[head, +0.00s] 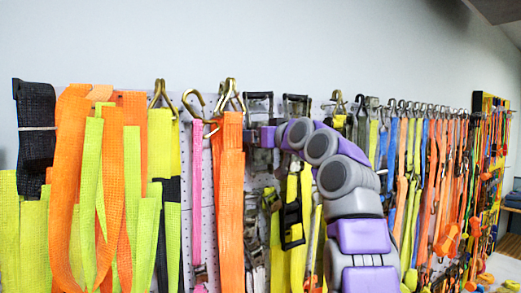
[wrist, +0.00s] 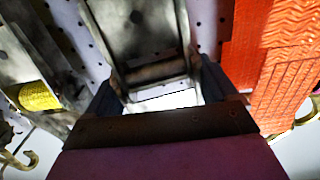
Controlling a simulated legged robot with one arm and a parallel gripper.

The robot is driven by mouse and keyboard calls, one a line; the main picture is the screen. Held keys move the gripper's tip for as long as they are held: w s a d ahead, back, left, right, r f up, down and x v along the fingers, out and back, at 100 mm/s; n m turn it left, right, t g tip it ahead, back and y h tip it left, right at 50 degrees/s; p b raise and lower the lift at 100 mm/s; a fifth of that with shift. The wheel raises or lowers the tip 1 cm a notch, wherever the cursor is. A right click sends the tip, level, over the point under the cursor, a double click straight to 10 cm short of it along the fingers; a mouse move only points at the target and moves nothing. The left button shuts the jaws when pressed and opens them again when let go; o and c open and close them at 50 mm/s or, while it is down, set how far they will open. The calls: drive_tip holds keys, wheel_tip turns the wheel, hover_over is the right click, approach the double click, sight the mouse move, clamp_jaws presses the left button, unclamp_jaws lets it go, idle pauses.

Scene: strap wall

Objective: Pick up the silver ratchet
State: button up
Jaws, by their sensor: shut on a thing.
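A silver ratchet (wrist: 142,30) with a dark, worn frame is between the two dark fingers of my gripper (wrist: 158,92) in the wrist view. My gripper is shut on it, at the end with a crossbar. The pegboard shows behind it. In the head view, my purple and grey arm reaches to the wall, and my gripper (head: 256,137) is just below a metal ratchet frame (head: 259,104). The exact contact is too small to see there.
A second ratchet with yellow strap (wrist: 38,95) is close on the left in the wrist view, and orange webbing (wrist: 280,65) is on the right. In the head view, orange straps (head: 230,190) and brass hooks (head: 230,95) hang beside my gripper. Many straps crowd the pegboard.

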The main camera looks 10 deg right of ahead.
drive_tip(key=shift+r, duration=0.15)
drive_tip(key=c, duration=0.5)
drive_tip(key=shift+o, duration=0.2)
drive_tip(key=shift+d+r, duration=0.1)
drive_tip(key=shift+r, duration=0.05)
